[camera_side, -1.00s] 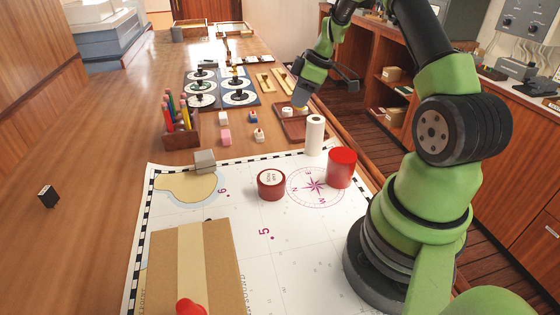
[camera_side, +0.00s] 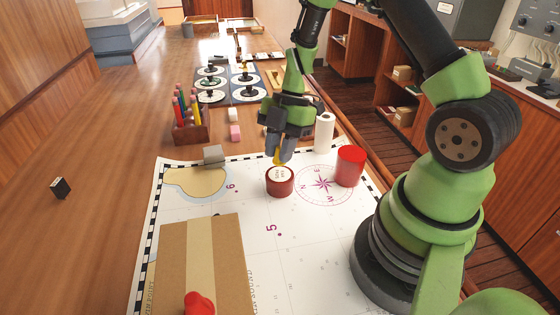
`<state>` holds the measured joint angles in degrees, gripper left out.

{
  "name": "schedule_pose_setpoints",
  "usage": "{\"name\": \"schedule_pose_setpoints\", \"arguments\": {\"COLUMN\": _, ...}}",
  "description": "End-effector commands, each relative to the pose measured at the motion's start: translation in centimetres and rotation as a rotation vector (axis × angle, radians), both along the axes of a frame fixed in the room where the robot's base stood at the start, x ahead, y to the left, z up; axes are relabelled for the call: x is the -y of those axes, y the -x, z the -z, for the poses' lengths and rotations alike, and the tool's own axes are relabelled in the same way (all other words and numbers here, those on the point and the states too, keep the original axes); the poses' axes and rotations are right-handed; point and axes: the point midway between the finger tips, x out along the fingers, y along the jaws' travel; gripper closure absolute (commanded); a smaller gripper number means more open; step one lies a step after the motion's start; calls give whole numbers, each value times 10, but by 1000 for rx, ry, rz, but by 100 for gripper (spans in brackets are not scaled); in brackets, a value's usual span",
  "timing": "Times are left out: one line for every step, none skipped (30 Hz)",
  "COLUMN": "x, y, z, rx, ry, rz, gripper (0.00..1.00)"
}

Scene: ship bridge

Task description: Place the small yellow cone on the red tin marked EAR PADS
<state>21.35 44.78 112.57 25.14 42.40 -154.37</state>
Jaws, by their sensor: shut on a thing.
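The red tin (camera_side: 280,187) with a pale round label on its lid stands on the chart, left of the compass rose; its lettering is too small to read now. My gripper (camera_side: 281,158) is right above the tin, pointing down, shut on the small yellow cone (camera_side: 278,158). The cone shows only partly between the fingers. Its lower end is at or just above the back of the tin's lid; I cannot tell whether it touches.
A taller red cylinder (camera_side: 350,166) and a white roll (camera_side: 324,132) stand close on the right. A grey block (camera_side: 213,155) and a pencil holder (camera_side: 190,130) are to the left. A cardboard box (camera_side: 203,265) with a red object (camera_side: 199,303) lies in front.

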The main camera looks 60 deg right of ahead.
Motion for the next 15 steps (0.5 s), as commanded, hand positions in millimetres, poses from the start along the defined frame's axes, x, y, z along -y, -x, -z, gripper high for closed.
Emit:
{"name": "schedule_pose_setpoints", "arguments": {"x": 0, "y": 1, "z": 9, "rx": -6, "ry": -2, "rz": 2, "gripper": 99}}
{"name": "schedule_pose_setpoints", "arguments": {"x": 0, "y": 1, "z": 14, "rx": -7, "ry": -1, "rz": 1, "gripper": 99}}
{"name": "schedule_pose_setpoints", "arguments": {"x": 0, "y": 1, "z": 20, "rx": -5, "ry": -2, "rz": 2, "gripper": 99}}
{"name": "schedule_pose_setpoints", "arguments": {"x": 0, "y": 1, "z": 24, "rx": -5, "ry": -1, "rz": 1, "gripper": 99}}
{"name": "schedule_pose_setpoints", "arguments": {"x": 0, "y": 0, "z": 27, "rx": -4, "ry": -1, "rz": 3, "gripper": 99}}
{"name": "schedule_pose_setpoints", "arguments": {"x": 0, "y": 1, "z": 31, "rx": -4, "ry": 0, "rz": 2, "gripper": 99}}
{"name": "schedule_pose_setpoints", "arguments": {"x": 0, "y": 0, "z": 32, "rx": -3, "ry": 1, "rz": 1, "gripper": 99}}
{"name": "schedule_pose_setpoints", "arguments": {"x": 0, "y": 0, "z": 33, "rx": -2, "ry": 1, "rz": 1, "gripper": 99}}
{"name": "schedule_pose_setpoints", "arguments": {"x": 0, "y": 0, "z": 33, "rx": -1, "ry": 1, "rz": 2, "gripper": 99}}
{"name": "schedule_pose_setpoints", "arguments": {"x": 0, "y": 0, "z": 33, "rx": -1, "ry": 1, "rz": 2, "gripper": 99}}
{"name": "schedule_pose_setpoints", "arguments": {"x": 0, "y": 0, "z": 33, "rx": 0, "ry": 1, "rz": 2, "gripper": 99}}
{"name": "schedule_pose_setpoints", "arguments": {"x": 0, "y": 0, "z": 33, "rx": 0, "ry": 1, "rz": 2, "gripper": 99}}
{"name": "schedule_pose_setpoints", "arguments": {"x": 0, "y": 0, "z": 33, "rx": 0, "ry": 1, "rz": 2, "gripper": 99}}
{"name": "schedule_pose_setpoints", "arguments": {"x": 0, "y": 0, "z": 33, "rx": 0, "ry": 1, "rz": 2, "gripper": 99}}
{"name": "schedule_pose_setpoints", "arguments": {"x": 0, "y": 0, "z": 33, "rx": -1, "ry": 1, "rz": 2, "gripper": 99}}
